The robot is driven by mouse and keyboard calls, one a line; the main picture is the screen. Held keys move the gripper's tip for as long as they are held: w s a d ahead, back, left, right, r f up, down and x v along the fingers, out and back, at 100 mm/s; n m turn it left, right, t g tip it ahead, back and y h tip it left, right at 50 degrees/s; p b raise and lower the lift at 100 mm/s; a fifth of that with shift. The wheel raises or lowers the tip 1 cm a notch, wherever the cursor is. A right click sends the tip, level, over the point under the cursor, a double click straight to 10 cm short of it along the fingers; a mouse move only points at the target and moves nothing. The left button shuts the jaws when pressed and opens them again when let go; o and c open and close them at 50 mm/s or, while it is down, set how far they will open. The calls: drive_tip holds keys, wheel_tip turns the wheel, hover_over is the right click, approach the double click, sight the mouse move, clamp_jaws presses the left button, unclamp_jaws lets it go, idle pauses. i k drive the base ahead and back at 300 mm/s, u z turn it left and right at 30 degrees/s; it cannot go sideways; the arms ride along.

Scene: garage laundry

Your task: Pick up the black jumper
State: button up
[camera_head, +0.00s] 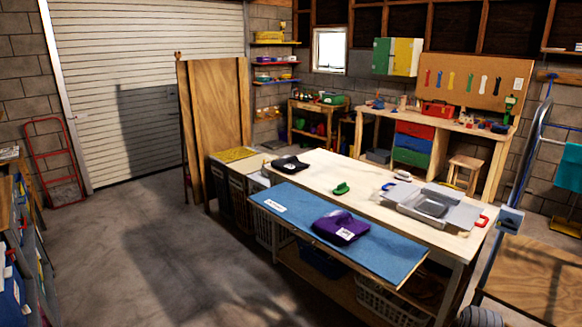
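A folded black garment (290,163), which looks like the black jumper, lies at the far left end of the pale wooden worktable (325,172). A folded purple garment (341,228) with a white label lies on the blue board (283,215) along the table's near side. The two garments are apart. My gripper is not in view, so I cannot see its state or what it holds.
On the worktable are a green object (341,189) and a grey folding board (430,207) at the right. Laundry bins (238,190) stand beyond its left end. A wooden platform trolley (530,275) stands at the right. The concrete floor (150,250) left of the table is clear.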

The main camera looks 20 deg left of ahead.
sight(290, 165)
drive_tip(key=u, duration=0.3)
drive_tip(key=i, duration=0.65)
drive_tip(key=u, duration=0.9)
drive_tip(key=i, duration=0.55)
drive_tip(key=u, duration=0.7)
drive_tip(key=i, duration=2.3)
drive_tip(key=z, duration=0.4)
